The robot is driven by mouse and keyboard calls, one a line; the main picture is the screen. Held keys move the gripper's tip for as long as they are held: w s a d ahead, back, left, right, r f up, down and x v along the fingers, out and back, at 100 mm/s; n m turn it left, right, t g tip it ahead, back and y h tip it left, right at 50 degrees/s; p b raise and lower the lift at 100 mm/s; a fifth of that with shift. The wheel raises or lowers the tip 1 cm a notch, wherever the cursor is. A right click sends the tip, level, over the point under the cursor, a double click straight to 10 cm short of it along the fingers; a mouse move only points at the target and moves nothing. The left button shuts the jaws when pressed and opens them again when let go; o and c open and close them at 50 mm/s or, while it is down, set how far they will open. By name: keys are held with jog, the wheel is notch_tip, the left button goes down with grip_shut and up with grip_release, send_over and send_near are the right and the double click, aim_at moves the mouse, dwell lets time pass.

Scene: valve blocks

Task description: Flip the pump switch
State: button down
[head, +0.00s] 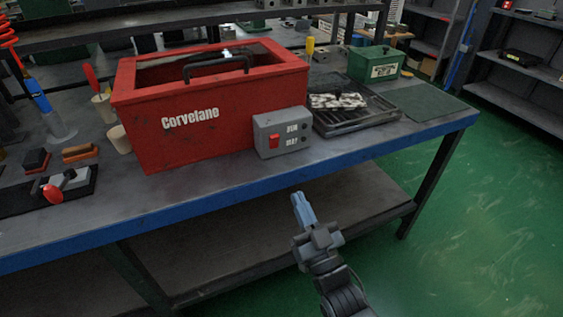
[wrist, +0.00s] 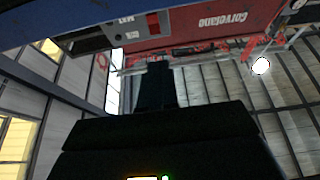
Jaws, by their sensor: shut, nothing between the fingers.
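The pump switch is a red rocker (head: 274,141) on the left of a grey control box (head: 281,133) with two small dark round spots and white lettering. The box stands against the front right of a red "Corvetane" tank (head: 207,105). My gripper (head: 303,204) is shut and empty, in front of the bench edge and below the box, apart from it. In the wrist view the picture is upside down; the grey box (wrist: 120,33) and red switch (wrist: 153,22) show at the top, with the dark gripper (wrist: 155,75) below them.
The bench's blue front edge (head: 230,196) lies between my gripper and the box. A grated tray (head: 352,117) with a cloth and a green box (head: 376,64) stand at right. Green floor is clear at right.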

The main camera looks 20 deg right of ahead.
aim_at(273, 138)
jog(key=p+x, duration=0.2)
jog(key=x, duration=1.1)
jog(key=shift+w+r, duration=0.15)
jog(key=shift+w, duration=0.15)
